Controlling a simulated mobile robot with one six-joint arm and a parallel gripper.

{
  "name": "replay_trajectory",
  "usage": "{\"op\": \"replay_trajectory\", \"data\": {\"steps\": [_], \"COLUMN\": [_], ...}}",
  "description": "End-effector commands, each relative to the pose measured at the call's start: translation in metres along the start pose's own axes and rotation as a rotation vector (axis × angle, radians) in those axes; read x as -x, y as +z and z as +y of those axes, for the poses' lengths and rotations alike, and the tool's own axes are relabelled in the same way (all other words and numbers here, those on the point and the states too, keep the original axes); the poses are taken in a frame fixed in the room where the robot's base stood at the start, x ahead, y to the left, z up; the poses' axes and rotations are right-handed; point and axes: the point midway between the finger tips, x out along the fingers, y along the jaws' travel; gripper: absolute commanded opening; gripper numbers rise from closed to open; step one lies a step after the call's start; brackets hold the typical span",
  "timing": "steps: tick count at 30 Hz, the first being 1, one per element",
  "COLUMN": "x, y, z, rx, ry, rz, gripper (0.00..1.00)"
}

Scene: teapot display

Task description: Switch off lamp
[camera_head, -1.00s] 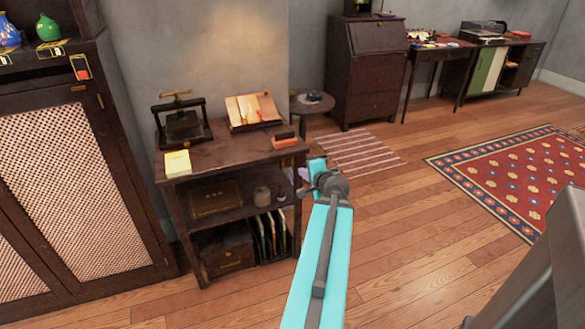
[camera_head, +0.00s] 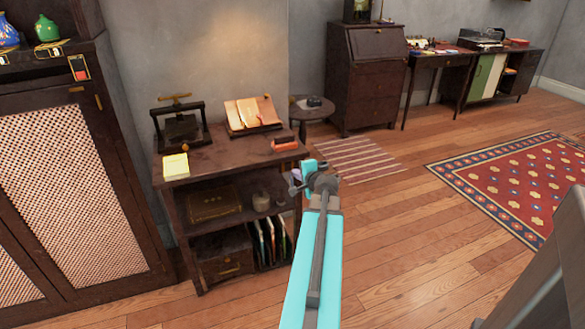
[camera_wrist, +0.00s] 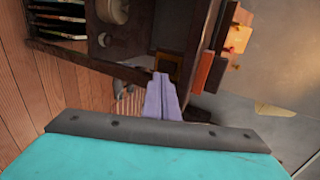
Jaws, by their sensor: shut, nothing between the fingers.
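I cannot make out a lamp in either view. A warm glow lights the grey wall (camera_head: 225,35) above the open book on its stand (camera_head: 252,113). My gripper (camera_head: 293,182) is at the right front of the dark shelf unit (camera_head: 225,155) in the head view, around the height of its top. In the wrist view the pale purple fingers (camera_wrist: 161,82) are together and hold nothing. The shelf unit also shows beyond them, turned on its side. I cannot tell whether the fingertips touch anything.
A press (camera_head: 180,128), a yellow pad (camera_head: 175,166) and a reddish block (camera_head: 285,143) stand on the shelf unit. A small round table (camera_head: 312,107) is behind it. A striped rug (camera_head: 352,158) and open wooden floor (camera_head: 390,225) lie to the right.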

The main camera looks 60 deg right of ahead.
Motion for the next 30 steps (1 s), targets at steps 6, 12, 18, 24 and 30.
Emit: {"op": "replay_trajectory", "data": {"steps": [6,12,18,24,30], "x": [-0.023,-0.038,-0.045,-0.046,-0.046], "y": [-0.001,-0.001,-0.001,0.0,0.0], "z": [-0.006,-0.015,-0.02,-0.021,-0.021], "rx": [0.001,0.0,0.001,0.0,0.0], "ry": [0.0,0.0,0.0,0.0,0.0], "rz": [-0.001,-0.001,0.0,0.0,0.0], "gripper": [0.0,0.0,0.0,0.0,0.0]}}
